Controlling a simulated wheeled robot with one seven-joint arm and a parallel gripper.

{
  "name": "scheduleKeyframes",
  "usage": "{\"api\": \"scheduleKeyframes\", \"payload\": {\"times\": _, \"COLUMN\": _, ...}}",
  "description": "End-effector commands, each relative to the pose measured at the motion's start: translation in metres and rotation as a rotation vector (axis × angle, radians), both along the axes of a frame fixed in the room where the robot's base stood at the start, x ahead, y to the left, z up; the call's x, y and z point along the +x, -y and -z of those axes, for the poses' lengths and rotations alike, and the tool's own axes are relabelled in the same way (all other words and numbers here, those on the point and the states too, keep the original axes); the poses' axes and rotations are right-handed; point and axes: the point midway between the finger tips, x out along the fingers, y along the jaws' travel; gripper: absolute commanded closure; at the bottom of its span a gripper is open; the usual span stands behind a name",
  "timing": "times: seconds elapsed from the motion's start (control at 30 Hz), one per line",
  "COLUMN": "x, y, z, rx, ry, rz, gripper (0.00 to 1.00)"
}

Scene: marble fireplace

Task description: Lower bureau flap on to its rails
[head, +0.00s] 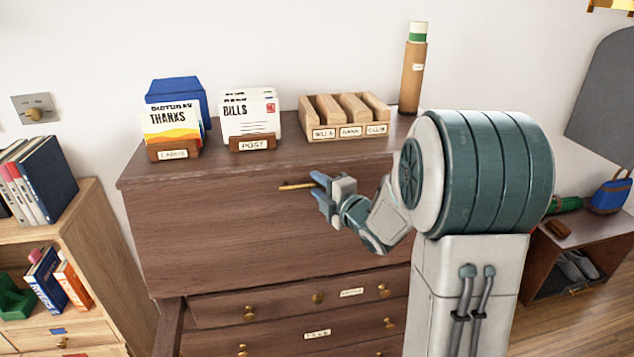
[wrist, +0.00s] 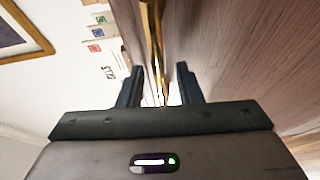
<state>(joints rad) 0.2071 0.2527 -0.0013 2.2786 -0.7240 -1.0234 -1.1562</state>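The dark wood bureau has its flap (head: 225,235) up and closed, forming the broad sloping front above the drawers. A thin brass handle (head: 297,186) stands out near the flap's upper edge. My gripper (head: 322,190) is at the right end of this handle, with its fingers spread. In the wrist view, the brass bar (wrist: 154,45) runs between the two fingers (wrist: 160,85), with gaps on both sides. A wooden rail (head: 169,328) projects forward below the flap's left end. The matching place on the right is hidden behind my arm.
On the bureau top stand a THANKS card holder (head: 173,152), a BILLS letter holder (head: 252,143), a wooden sorter (head: 345,131) and a tall tube (head: 413,70). A bookcase (head: 75,226) is close on the left. A low shelf unit (head: 560,240) stands right.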

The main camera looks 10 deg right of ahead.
Motion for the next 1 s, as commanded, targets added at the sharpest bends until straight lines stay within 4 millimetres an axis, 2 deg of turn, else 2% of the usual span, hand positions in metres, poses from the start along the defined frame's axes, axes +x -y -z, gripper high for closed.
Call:
{"api": "scheduleKeyframes", "payload": {"times": 0.13, "x": 0.0086, "y": -0.0033, "z": 0.0002, "rx": 0.0, "ry": 0.001, "rz": 0.001, "gripper": 0.68}}
{"api": "scheduleKeyframes", "payload": {"times": 0.43, "x": 0.0099, "y": -0.0039, "z": 0.0008, "rx": 0.0, "ry": 0.001, "rz": 0.001, "gripper": 0.68}}
{"api": "scheduleKeyframes", "payload": {"times": 0.53, "x": 0.0099, "y": -0.0039, "z": 0.0008, "rx": 0.0, "ry": 0.001, "rz": 0.001, "gripper": 0.96}}
{"api": "scheduleKeyframes", "payload": {"times": 0.57, "x": 0.0098, "y": -0.004, "z": 0.0007, "rx": 0.0, "ry": 0.001, "rz": 0.001, "gripper": 1.0}}
{"api": "scheduleKeyframes", "payload": {"times": 1.0, "x": 0.0104, "y": -0.0077, "z": 0.0043, "rx": 0.0, "ry": 0.025, "rz": -0.006, "gripper": 1.0}}
